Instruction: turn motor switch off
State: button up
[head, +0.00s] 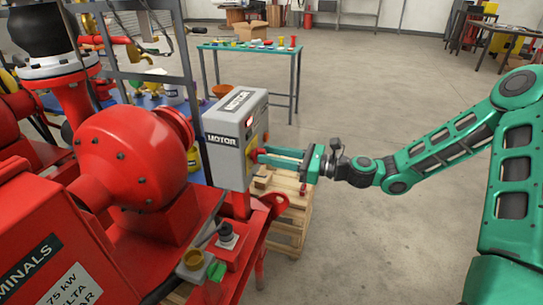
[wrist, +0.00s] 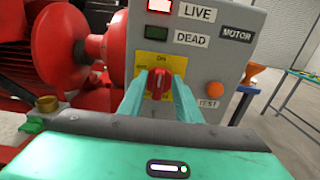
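The motor switch is a red handle (wrist: 159,82) on a yellow plate on the front of the grey motor box (wrist: 205,65). The handle stands upright, under the plate's ON mark. In the wrist view the upper lamp (wrist: 159,5), by the LIVE label, is lit red; the lamp (wrist: 157,33) by DEAD is dark. My gripper (wrist: 159,80) has its two green fingers on either side of the handle, seemingly with narrow gaps. In the head view my gripper (head: 262,156) reaches the box (head: 233,140) from the right, and the handle is hidden there.
An orange TEST button (wrist: 214,88) sits right of and below the switch. The red pump (head: 135,155) stands left of the box. A wooden pallet (head: 290,215) lies on the floor below my gripper. A green table (head: 250,48) stands behind.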

grip_shut()
jog(key=shift+n, duration=0.4)
jog(key=shift+s+a+f+n, duration=0.1)
jog(key=shift+s+f+n, duration=0.15)
jog(key=shift+n, duration=2.6)
jog(key=shift+s+f+n, duration=0.15)
jog(key=shift+f+n, duration=0.1)
jog(key=shift+n, duration=2.55)
jog(key=shift+s+a+f+n, duration=0.1)
jog(key=shift+s+f+n, duration=0.15)
jog(key=shift+n, duration=2.6)
jog(key=shift+f, duration=0.1)
jog(key=shift+o, duration=0.7)
grip_release()
